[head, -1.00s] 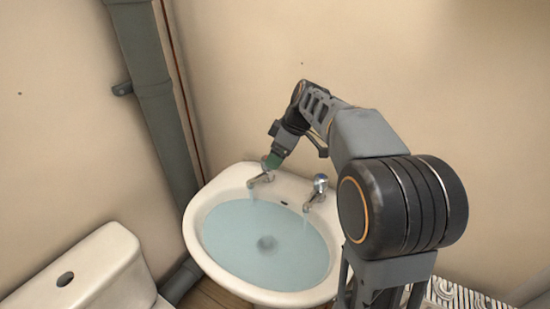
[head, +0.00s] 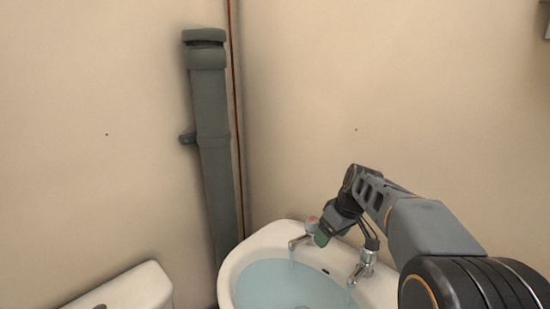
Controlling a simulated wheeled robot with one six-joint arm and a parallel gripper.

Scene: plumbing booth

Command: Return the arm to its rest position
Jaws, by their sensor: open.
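My gripper (head: 322,236) is at the back of the white sink (head: 236,262), just right of the left tap (head: 302,237), which has a red mark on top. The gripper's green fingertip part shows, and its jaws are open with nothing seen between them. A small gap seems to show between the gripper and the tap, but I cannot tell for sure. My arm reaches in from the lower right. The right tap (head: 362,268) stands below my forearm. Thin streams of water fall from both taps into the basin water (head: 285,285).
A grey vertical pipe (head: 212,150) stands in the corner, with a thin brown pipe (head: 234,100) beside it. A white toilet cistern (head: 130,290) is at the lower left. The beige wall (head: 400,80) above the sink is bare. The sink's front is out of frame.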

